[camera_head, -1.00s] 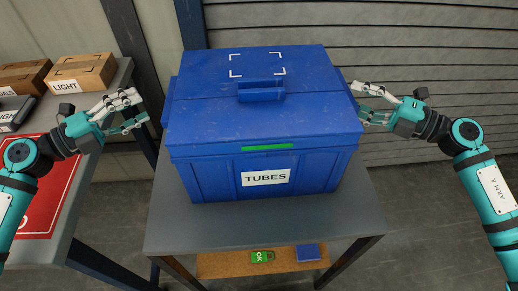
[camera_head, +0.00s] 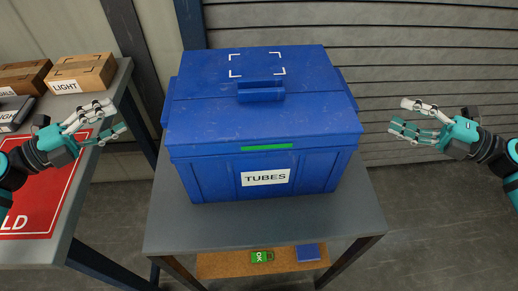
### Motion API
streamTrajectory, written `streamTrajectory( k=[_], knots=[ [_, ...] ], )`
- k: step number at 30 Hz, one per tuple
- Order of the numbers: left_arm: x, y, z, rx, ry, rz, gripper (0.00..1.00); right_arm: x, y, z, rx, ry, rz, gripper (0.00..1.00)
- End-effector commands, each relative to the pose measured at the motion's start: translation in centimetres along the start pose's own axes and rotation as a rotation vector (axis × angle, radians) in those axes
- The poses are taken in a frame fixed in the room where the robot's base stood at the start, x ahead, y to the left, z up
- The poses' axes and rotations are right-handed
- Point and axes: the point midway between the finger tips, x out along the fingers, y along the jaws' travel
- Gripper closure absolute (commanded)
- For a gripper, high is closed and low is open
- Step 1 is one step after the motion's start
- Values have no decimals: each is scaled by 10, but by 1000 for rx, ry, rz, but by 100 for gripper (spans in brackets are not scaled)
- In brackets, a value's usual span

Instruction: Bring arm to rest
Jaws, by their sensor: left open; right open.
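My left gripper (camera_head: 110,119) is open and empty to the left of the blue box, over the right edge of the left table. My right gripper (camera_head: 399,117) is open and empty to the right of the blue box, clear of it by a gap. The large blue box (camera_head: 265,128) has a closed lid with a raised handle, a green strip and a TUBES label on its front. It stands on a small grey table (camera_head: 260,227). Neither gripper touches the box.
A grey table (camera_head: 52,250) at the left carries cardboard boxes, one marked LIGHT (camera_head: 82,73), and a red sign (camera_head: 45,200). A lower shelf (camera_head: 225,266) holds a green OK item (camera_head: 262,256) and a blue item (camera_head: 307,252). Floor at the right is free.

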Motion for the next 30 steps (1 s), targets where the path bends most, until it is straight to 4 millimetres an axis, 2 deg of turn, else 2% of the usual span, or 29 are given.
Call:
streamTrajectory(
  k=[6, 22, 30],
  knots=[
    [0, 0, 0, 0, 0, 0, 55, -15, 0, 0, -1, 1, 0, 55],
    [0, -2, 0, 0, 0, 0, 55, -15, 3, 0, -2, 0, 1, 55],
    [0, -48, 0, 0, 0, 0, 55, -15, 49, 0, -2, 0, 1, 55]
  ],
)
